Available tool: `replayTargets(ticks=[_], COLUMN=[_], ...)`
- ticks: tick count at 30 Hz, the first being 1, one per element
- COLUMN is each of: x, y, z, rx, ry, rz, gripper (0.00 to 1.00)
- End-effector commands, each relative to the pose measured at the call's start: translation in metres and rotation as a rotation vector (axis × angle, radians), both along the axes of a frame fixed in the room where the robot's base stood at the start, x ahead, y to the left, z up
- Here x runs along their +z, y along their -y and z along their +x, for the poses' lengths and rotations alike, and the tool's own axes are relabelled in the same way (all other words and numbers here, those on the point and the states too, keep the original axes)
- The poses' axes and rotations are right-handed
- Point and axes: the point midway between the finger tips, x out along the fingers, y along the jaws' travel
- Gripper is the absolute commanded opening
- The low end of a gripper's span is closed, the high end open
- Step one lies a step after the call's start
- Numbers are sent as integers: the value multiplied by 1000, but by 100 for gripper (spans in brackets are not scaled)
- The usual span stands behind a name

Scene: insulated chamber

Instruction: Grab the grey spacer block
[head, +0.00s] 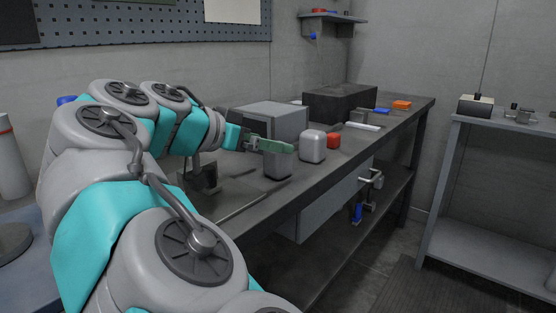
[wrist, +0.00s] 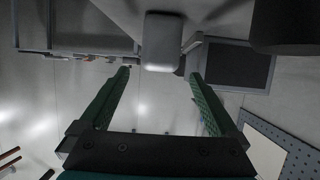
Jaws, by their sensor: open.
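A pale grey block with rounded edges (head: 312,146) stands upright on the dark workbench (head: 330,165), near its front edge. It looks like the grey spacer block. A darker grey block (head: 278,166) stands to its left, below my fingers in the head view. My gripper (head: 285,146) reaches in from the left, with one green finger clearly visible and its tip just left of the pale block. In the wrist view my gripper (wrist: 160,75) is open, its two green fingers apart and empty. A grey rounded block (wrist: 161,42) shows centred just past the fingertips.
A large grey box (head: 272,120) and a black box (head: 340,103) stand behind. An orange block (head: 402,105) lies at the far end. A separate grey shelf unit (head: 500,140) stands across a gap at right.

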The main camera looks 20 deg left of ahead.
Motion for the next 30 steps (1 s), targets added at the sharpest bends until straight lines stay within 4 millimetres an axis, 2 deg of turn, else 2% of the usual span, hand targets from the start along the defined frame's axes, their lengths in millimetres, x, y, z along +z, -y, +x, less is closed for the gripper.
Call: replayTargets(ticks=[9, 16, 30], x=[-15, -16, -16], y=[18, 17, 17], z=[32, 33, 33], rx=[-5, -3, -3], ry=[-3, -1, -1], rz=[0, -1, -1], gripper=[97, 96, 43])
